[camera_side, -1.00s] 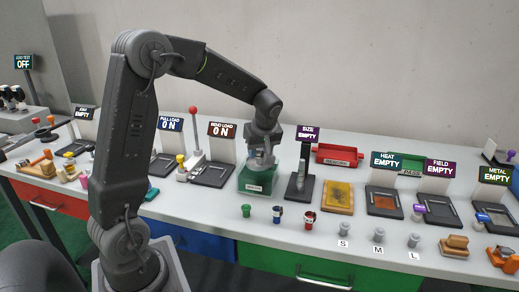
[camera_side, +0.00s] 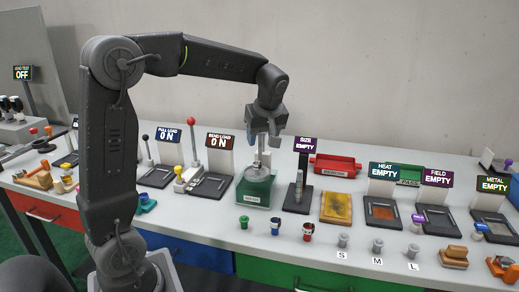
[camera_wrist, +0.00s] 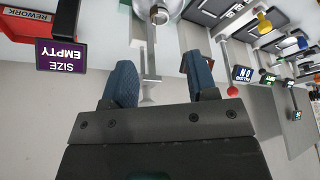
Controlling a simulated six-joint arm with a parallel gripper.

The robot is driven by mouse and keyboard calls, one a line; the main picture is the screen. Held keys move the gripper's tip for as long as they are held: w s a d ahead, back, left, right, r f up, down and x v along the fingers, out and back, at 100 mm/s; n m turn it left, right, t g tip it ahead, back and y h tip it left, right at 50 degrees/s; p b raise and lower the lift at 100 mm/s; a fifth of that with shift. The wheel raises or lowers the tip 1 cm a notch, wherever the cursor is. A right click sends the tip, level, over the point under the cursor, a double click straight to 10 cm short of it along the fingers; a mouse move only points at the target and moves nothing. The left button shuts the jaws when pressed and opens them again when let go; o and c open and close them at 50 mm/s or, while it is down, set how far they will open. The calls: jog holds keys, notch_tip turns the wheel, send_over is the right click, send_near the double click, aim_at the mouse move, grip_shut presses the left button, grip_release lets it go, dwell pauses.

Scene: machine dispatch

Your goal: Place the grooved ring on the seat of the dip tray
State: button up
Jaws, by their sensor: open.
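My gripper (camera_side: 264,137) is open, fingers pointing down, above a green block (camera_side: 257,192) with a pale label. A round metallic piece (camera_side: 257,174) sits on top of the block, with a thin metal upright (camera_side: 260,148) rising beside it toward my fingertips. In the wrist view, my gripper (camera_wrist: 158,66) has its two blue fingers well apart, with the metal upright (camera_wrist: 149,68) showing between them and the round metallic piece (camera_wrist: 160,14) beyond. I cannot tell whether that piece is the grooved ring or whether the green block is the dip tray.
The dark size stand (camera_side: 299,190) is close on the right, then a yellow tray (camera_side: 336,208). A red rework bin (camera_side: 338,165) stands behind. Dark load plates (camera_side: 211,187) lie left. Small coloured cups (camera_side: 276,226) line the front, with grey cylinders (camera_side: 343,241) farther right.

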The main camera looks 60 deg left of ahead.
jog(key=s+d+m+t+h, duration=0.4)
jog(key=s+d+m+t, duration=0.1)
jog(key=s+d+m, duration=1.1)
jog(key=s+d, duration=0.2)
jog(key=shift+s+d+f, duration=0.15)
jog(key=shift+s+f, duration=0.15)
jog(key=shift+f, duration=0.05)
